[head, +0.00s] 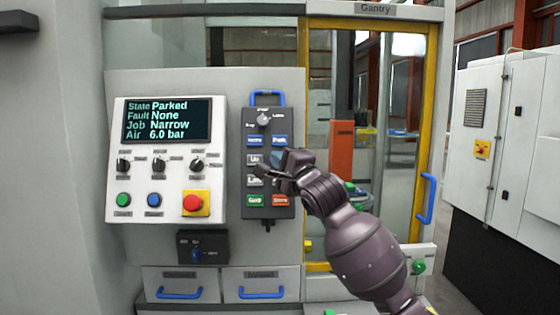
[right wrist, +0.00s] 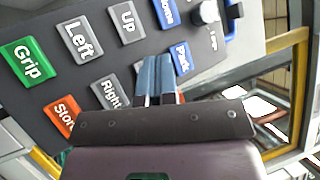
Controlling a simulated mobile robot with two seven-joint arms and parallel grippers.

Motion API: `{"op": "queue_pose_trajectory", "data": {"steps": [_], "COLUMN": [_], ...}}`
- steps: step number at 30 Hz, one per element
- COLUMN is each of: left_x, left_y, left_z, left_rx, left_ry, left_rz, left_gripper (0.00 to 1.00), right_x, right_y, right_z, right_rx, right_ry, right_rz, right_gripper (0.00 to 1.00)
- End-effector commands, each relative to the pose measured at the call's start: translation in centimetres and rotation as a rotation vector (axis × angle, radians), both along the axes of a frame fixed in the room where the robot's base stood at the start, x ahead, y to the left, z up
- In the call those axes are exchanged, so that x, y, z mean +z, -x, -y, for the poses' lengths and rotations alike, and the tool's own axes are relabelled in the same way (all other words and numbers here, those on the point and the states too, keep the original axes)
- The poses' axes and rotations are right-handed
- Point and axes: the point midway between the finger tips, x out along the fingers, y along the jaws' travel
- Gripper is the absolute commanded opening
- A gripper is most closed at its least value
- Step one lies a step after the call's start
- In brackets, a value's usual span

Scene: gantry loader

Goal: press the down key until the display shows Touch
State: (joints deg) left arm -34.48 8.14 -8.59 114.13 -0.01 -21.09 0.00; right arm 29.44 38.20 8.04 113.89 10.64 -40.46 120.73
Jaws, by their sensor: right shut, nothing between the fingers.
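The display (head: 167,120) on the white panel reads State Parked, Fault None, Job Narrow, Air 6.0 bar. The dark pendant (head: 282,212) to its right carries labelled keys. The Up key (right wrist: 127,22), Left key (right wrist: 82,42), Right key (right wrist: 107,94) and Park key (right wrist: 182,58) show in the right wrist view. The down key is not visible; my fingers cover the spot between Up, Right and Park. My right gripper (head: 272,170) is shut and empty, its fingertips (right wrist: 156,62) over that spot. I cannot tell whether they touch. My left gripper is not in view.
The Grip key (right wrist: 28,62) and Store key (right wrist: 62,115) are also on the pendant. The panel has knobs and a red stop button (head: 193,203). A yellow-framed gantry door (head: 431,130) stands right of the pendant. Two drawers (head: 180,284) are below.

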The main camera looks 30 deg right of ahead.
Motion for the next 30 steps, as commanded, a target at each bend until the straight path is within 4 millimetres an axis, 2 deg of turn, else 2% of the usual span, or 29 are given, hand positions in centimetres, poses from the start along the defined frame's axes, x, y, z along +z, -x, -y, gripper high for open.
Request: {"op": "queue_pose_trajectory", "data": {"steps": [13, 30], "left_x": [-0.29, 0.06], "left_y": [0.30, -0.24], "left_z": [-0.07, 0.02], "left_rx": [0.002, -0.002], "left_ry": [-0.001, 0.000], "left_rz": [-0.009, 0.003], "left_gripper": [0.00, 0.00], "right_x": [-0.01, -0.02], "right_y": [0.01, 0.00], "right_z": [-0.02, -0.01], "right_rx": [0.000, 0.000], "right_ry": [0.000, 0.000], "right_rz": [0.000, 0.000], "right_gripper": [0.00, 0.00]}}
